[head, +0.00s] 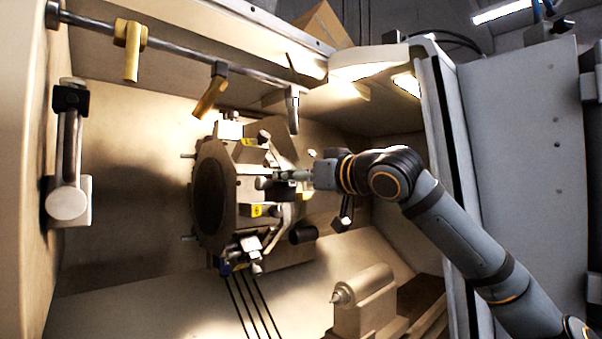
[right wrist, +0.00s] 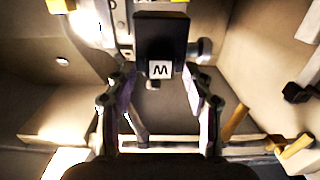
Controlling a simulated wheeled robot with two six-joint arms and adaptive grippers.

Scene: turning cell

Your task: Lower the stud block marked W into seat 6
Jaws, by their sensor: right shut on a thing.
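The stud block marked W (right wrist: 159,38) is a dark block with a white letter label, held between the fingers of my right gripper (right wrist: 158,84) in the right wrist view. The block is small and dark there, partly hidden by the gripper. The turret carries several seats with yellow number tags, one tag (head: 257,210) just below the gripper. I cannot read the numbers surely, so I cannot tell which is seat 6. My left gripper is not in view.
A rail (head: 190,48) with hanging yellow and grey fittings crosses the top. A tailstock (head: 362,300) stands at the lower right. The grey door (head: 520,150) edges the opening beside my right arm. Free room lies left of the turret.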

